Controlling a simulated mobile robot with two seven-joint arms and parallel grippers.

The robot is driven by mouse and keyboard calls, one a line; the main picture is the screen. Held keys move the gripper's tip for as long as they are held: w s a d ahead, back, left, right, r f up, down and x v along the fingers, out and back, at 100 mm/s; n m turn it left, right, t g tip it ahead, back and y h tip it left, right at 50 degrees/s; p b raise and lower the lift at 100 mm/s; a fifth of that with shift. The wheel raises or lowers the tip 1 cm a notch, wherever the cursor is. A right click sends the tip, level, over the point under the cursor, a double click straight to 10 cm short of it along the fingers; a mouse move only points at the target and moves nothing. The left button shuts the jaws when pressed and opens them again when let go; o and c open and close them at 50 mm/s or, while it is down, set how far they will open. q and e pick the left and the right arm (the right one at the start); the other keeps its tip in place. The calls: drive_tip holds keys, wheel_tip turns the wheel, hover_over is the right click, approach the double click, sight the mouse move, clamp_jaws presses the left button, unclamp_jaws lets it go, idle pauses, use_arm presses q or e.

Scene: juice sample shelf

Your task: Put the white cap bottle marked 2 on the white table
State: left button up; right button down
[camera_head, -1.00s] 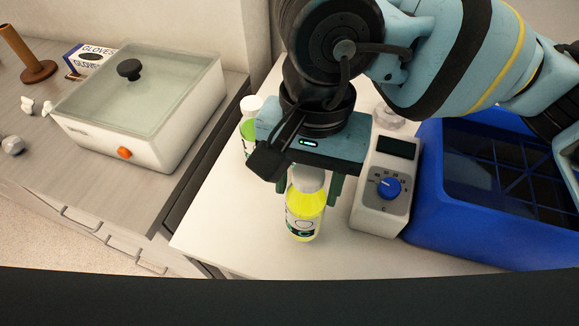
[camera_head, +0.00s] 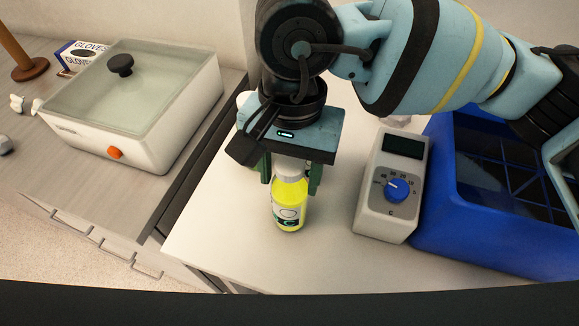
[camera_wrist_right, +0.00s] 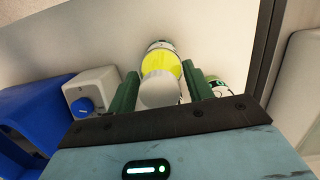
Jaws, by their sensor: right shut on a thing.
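A bottle of yellow liquid (camera_head: 291,208) with a pale cap and a white label is in front on the white table (camera_head: 330,262); I cannot read a number on it. My right gripper (camera_head: 291,180) points down over it, with its green fingers shut on it near the cap. The wrist view also shows the bottle (camera_wrist_right: 160,66) between the fingers (camera_wrist_right: 160,90). I cannot tell whether its base touches the table. A second bottle with green on it (camera_wrist_right: 216,87) stands behind, mostly hidden by the gripper in the head view. My left gripper is not in view.
A white device with a blue knob (camera_head: 391,205) stands to the right, beside a blue crate (camera_head: 440,228). A glass-lidded white box (camera_head: 130,128) and a glove box (camera_head: 78,57) are on the left counter. The table's front left is clear.

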drive_tip(key=shift+r, duration=0.1)
drive_tip(key=c, duration=0.6)
unclamp_jaws()
wheel_tip(320, 180, up, 12)
drive_tip(key=w, duration=0.1)
drive_tip(key=shift+w, duration=0.2)
drive_tip(key=shift+d, duration=0.1)
